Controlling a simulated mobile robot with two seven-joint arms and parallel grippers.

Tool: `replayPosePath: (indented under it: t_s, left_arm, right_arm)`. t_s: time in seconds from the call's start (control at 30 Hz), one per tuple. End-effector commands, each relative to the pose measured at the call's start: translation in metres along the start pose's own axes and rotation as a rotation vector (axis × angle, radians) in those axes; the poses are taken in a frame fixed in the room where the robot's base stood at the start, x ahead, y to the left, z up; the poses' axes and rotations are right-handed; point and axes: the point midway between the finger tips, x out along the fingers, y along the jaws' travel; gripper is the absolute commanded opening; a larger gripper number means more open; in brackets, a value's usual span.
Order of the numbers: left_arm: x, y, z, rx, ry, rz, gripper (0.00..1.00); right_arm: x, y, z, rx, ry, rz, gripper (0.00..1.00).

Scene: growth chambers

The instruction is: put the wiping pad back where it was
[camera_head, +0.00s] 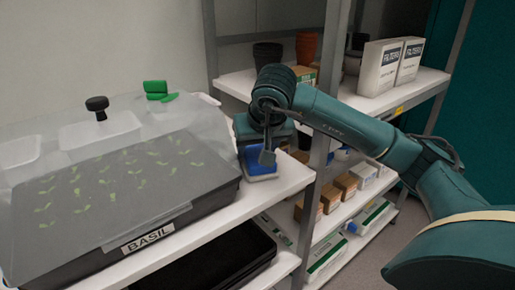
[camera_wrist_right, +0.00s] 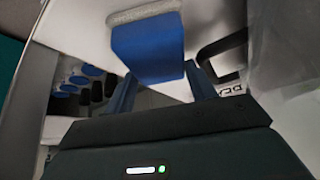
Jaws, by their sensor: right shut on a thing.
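The wiping pad (camera_head: 259,168) is a blue block with a pale grey underside, at the right end of the white shelf board, beside the covered basil tray. In the right wrist view the wiping pad (camera_wrist_right: 148,47) shows its blue body between my fingers and its pale layer at the far side. My right gripper (camera_head: 267,155) points down and is shut on the pad; it also shows in the right wrist view (camera_wrist_right: 160,76). I cannot tell whether the pad touches the board. My left gripper is not in view.
The basil tray (camera_head: 100,247) under a clear vented lid fills the board to the left. A rack post (camera_head: 318,165) stands close on the right. Shelves behind hold filter boxes (camera_head: 380,67), pots (camera_head: 306,48) and small cartons (camera_head: 345,186). A narrow strip of bare board (camera_head: 285,182) lies around the pad.

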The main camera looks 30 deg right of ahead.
Motion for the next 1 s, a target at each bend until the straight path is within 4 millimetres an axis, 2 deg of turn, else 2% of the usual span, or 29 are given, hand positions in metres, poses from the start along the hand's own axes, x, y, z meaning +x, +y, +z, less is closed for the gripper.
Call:
replayPosePath:
  t_s: [0.2,0.23,0.33,0.67,0.77,1.0]
  left_arm:
    - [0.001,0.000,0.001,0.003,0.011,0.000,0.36]
    - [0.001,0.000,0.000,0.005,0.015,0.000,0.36]
    - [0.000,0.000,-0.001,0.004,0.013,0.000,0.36]
    - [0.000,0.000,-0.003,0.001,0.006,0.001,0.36]
    - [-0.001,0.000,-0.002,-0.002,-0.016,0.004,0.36]
    - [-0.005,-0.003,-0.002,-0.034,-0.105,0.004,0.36]
  right_arm:
    - [0.003,0.000,0.002,0.000,0.000,0.001,0.19]
    - [0.003,0.000,0.002,0.000,0.000,0.001,0.56]
    - [0.002,0.000,0.001,0.000,-0.001,0.001,0.65]
    - [-0.003,-0.001,-0.002,-0.001,-0.001,-0.002,0.65]
    - [-0.015,-0.001,-0.002,-0.002,0.002,-0.002,0.65]
    - [-0.068,0.000,-0.003,-0.002,0.004,-0.001,0.65]
